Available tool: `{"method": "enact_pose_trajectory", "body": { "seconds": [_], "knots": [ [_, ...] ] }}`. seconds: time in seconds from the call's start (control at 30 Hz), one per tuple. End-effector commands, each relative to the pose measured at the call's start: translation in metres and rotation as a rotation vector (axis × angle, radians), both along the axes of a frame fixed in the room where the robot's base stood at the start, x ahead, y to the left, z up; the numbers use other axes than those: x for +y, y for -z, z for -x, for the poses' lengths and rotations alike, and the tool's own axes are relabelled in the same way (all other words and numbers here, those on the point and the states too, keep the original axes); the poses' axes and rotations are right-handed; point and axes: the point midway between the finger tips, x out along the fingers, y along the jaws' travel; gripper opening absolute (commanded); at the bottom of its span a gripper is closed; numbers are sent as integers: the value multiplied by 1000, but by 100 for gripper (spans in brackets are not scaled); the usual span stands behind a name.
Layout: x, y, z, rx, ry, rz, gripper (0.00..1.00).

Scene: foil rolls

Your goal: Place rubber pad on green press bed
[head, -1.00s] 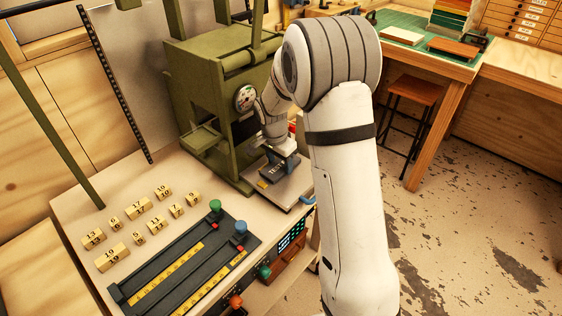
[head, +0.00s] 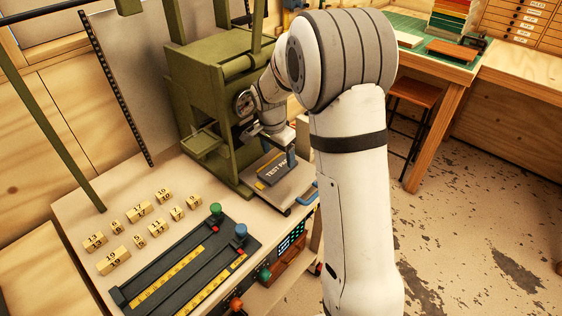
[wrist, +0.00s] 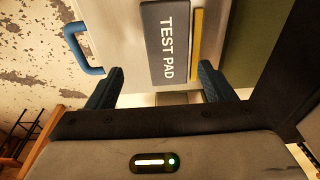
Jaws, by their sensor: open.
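The rubber pad, dark grey with "TEST PAD" lettering and a yellow stripe (head: 271,172), lies flat on a pale metal plate (head: 295,188) at the foot of the green press (head: 205,90). In the wrist view the pad (wrist: 171,45) lies on the plate (wrist: 115,30), just ahead of my fingers. My gripper (head: 283,152) is above the pad's far right side in the head view. In the wrist view my gripper (wrist: 160,88) is open, with dark blue fingers wide apart and nothing between them. One finger partly hides the pad in the head view.
The plate has a blue handle (head: 309,192) on its outer edge. Several numbered wooden blocks (head: 140,210) and a black slider panel (head: 190,262) are on the bench to the left. A stool (head: 412,105) and a green-topped table (head: 440,65) stand at the right.

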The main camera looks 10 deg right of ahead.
Motion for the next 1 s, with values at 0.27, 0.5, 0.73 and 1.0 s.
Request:
{"method": "enact_pose_trajectory", "body": {
  "seconds": [0.27,0.5,0.73,1.0],
  "knots": [
    [7,-56,4,-3,-1,1,76],
    [9,-76,10,-2,-12,-1,76],
    [2,-107,67,-14,-202,-8,76],
    [-6,-127,184,-45,-591,4,76]
  ]
}}
